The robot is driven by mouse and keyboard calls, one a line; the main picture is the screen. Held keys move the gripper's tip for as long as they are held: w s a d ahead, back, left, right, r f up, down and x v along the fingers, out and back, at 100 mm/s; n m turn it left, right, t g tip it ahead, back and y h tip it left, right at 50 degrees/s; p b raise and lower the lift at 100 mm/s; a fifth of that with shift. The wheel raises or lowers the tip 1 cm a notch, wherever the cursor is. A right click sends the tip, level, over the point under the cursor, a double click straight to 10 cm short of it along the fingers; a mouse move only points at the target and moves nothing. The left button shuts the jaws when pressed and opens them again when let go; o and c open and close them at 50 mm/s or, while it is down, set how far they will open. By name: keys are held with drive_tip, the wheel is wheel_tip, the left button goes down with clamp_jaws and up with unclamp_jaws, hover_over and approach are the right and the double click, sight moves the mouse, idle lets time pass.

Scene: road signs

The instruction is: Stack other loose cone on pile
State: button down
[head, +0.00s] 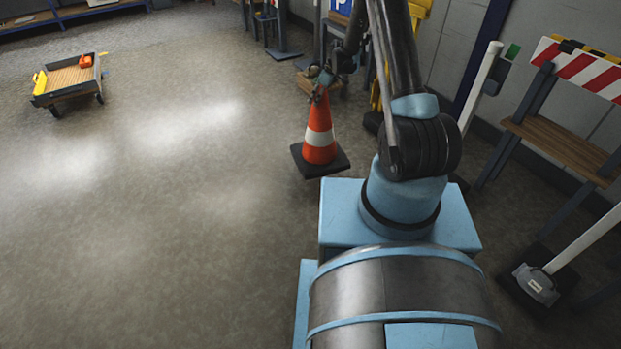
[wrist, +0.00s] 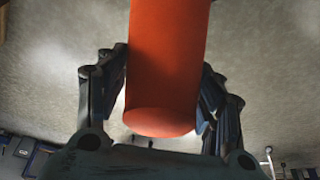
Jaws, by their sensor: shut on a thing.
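An orange cone (head: 319,138) with a white band and a dark square base is in the middle of the head view, upright or nearly so. My gripper (head: 319,92) is at its top. In the wrist view the orange cone (wrist: 167,70) fills the middle, between the two dark fingers of my gripper (wrist: 163,100), which are shut on it. I cannot tell for sure whether the base touches the floor. No pile of cones shows clearly in either view.
A small wooden-decked cart (head: 70,78) with yellow and orange items stands at the far left. A wooden bench with a striped barrier board (head: 580,68) is at the right wall. A white post (head: 585,238) on a dark base stands nearby. The floor at left is clear.

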drive_tip(key=a+f+n, duration=0.1)
drive_tip(key=a+f, duration=0.1)
drive_tip(key=a, duration=0.1)
drive_tip(key=a+f+n+g, duration=0.1)
drive_tip(key=shift+s+a+n, duration=0.2)
drive_tip(key=shift+a+n, duration=0.05)
drive_tip(key=shift+n, duration=0.05)
drive_tip(key=shift+f, duration=4.75)
drive_tip(key=shift+c, duration=2.3)
unclamp_jaws()
drive_tip(key=shift+f, duration=0.15)
